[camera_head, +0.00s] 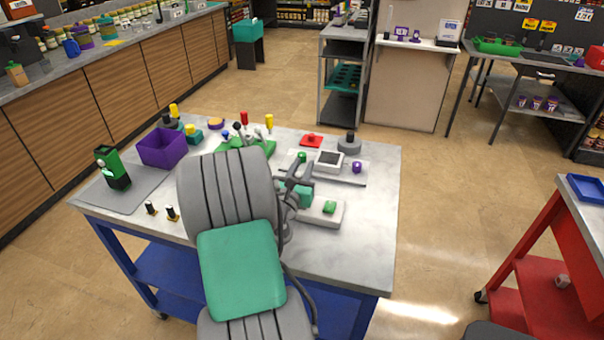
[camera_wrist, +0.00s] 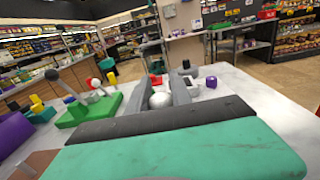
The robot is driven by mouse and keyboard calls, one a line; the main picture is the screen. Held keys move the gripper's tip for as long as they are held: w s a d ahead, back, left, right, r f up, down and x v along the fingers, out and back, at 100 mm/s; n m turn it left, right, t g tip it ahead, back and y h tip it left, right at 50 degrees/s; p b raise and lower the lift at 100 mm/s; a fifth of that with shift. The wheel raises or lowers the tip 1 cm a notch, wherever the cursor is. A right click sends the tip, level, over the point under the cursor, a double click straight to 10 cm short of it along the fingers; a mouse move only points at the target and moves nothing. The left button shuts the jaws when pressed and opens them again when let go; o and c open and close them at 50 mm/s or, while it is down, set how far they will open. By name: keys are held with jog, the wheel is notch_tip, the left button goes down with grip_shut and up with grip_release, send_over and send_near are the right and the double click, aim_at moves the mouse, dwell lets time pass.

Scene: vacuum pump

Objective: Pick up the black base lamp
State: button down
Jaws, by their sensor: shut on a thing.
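My gripper (camera_head: 297,176) is over the right half of the grey worktable (camera_head: 350,240), mostly hidden behind my arm. In the wrist view, its two dark fingers (camera_wrist: 160,88) stand on either side of a silver-white rounded thing (camera_wrist: 159,101) and are shut on it. The base of this thing is hidden, so I cannot tell whether it is the black base lamp. At the table's left, a black-based piece with a yellow top (camera_head: 174,111) stands upright, apart from my gripper.
A purple bin (camera_head: 162,148) and a green-black device (camera_head: 114,169) stand at the left. A green block with levers (camera_head: 243,146) is at the back. A white box (camera_head: 329,160), red piece (camera_head: 311,141) and grey-black knob (camera_head: 349,143) lie near the gripper. The front right tabletop is clear.

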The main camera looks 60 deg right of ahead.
jog(key=s+a+r+p, duration=0.2)
jog(key=s+a+r, duration=0.2)
jog(key=a+r, duration=0.7)
jog(key=shift+s+a+r+p, duration=0.15)
jog(key=shift+a+r+p, duration=0.2)
jog(key=shift+a, duration=0.9)
